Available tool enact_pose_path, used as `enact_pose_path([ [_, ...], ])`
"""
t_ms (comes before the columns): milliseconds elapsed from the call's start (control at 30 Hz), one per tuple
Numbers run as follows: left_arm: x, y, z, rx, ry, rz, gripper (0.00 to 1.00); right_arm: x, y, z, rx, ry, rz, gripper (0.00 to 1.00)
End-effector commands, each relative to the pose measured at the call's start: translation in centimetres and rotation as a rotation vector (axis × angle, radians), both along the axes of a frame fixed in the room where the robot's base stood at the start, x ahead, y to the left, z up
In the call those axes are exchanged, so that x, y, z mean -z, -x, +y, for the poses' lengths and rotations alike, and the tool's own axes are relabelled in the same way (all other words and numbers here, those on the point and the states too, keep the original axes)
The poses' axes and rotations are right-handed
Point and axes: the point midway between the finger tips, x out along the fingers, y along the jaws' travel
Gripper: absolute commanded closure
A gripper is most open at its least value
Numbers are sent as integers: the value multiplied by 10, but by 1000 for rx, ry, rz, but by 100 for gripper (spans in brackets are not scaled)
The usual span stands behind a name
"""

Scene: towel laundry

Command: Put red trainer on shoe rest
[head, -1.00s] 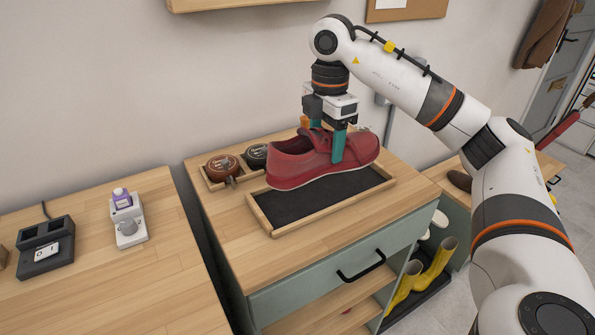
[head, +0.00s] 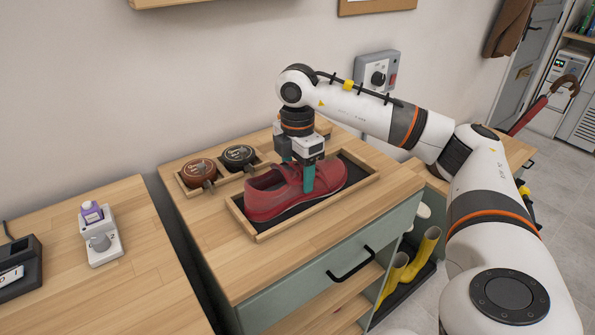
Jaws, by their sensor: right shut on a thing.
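The red trainer (head: 270,198) is in the middle of the head view, upright, with its toe to the right and its heel to the left. It is inside the outline of the shoe rest (head: 262,237), a wooden-rimmed tray with a dark mat on the cabinet top. Its sole appears to be at the mat; I cannot tell whether it fully touches. My right gripper (head: 300,180) is shut on the trainer from above, with teal fingers at its upper. The shoe covers much of the mat. My left gripper is not in view.
Two round polish tins, brown (head: 199,173) and black (head: 239,158), sit in a small wooden tray behind the shoe rest. Yellow boots (head: 422,255) stand below at the right. A white holder with a purple-capped bottle (head: 98,233) stands on the left table. The cabinet top's front left is clear.

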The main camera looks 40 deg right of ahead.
Motion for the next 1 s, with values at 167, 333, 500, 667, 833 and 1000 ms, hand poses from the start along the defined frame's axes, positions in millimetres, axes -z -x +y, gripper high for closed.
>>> enact_pose_path([
  [167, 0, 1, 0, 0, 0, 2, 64, -1, 0, 0, 0, -1, -2, 73],
  [333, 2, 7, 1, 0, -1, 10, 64, 1, 0, 0, 0, 0, -1, 30],
  [500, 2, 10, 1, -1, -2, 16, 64, 1, 0, 0, 0, 0, -1, 18],
  [667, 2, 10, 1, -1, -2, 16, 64, 1, 0, 0, 0, 0, -1, 18],
  [833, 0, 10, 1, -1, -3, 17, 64, -11, -1, 0, 0, -1, -3, 18],
  [1000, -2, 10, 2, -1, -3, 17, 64, -45, -1, 1, 0, -1, -6, 18],
])
